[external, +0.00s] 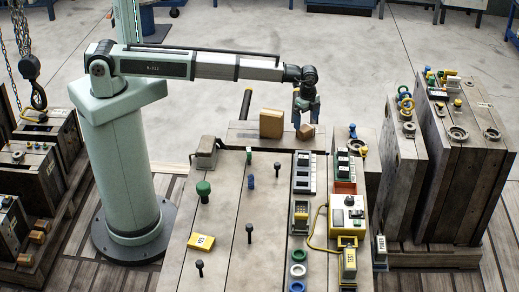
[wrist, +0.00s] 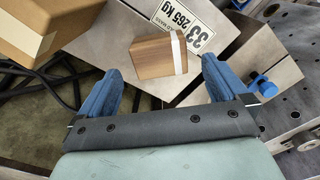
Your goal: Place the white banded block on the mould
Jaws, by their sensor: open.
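The white banded block (wrist: 158,58) is a small brown wooden block with a white band near its right end in the wrist view. It also shows in the external view as a small brown block (external: 305,132) at the far end of the worktop, where the band is not clear. My gripper (external: 306,120) is just above it, pointing down. In the wrist view my gripper's blue fingers (wrist: 160,66) are spread, with the block between and just beyond their tips; no grip shows.
A larger tan box (external: 271,123) stands left of the block, also at the wrist view's upper left (wrist: 42,28). The worktop (external: 222,225) carries knobs, pins and a yellow tag. Control boxes (external: 347,212) line its right side. Tall wooden moulds (external: 465,150) stand further right.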

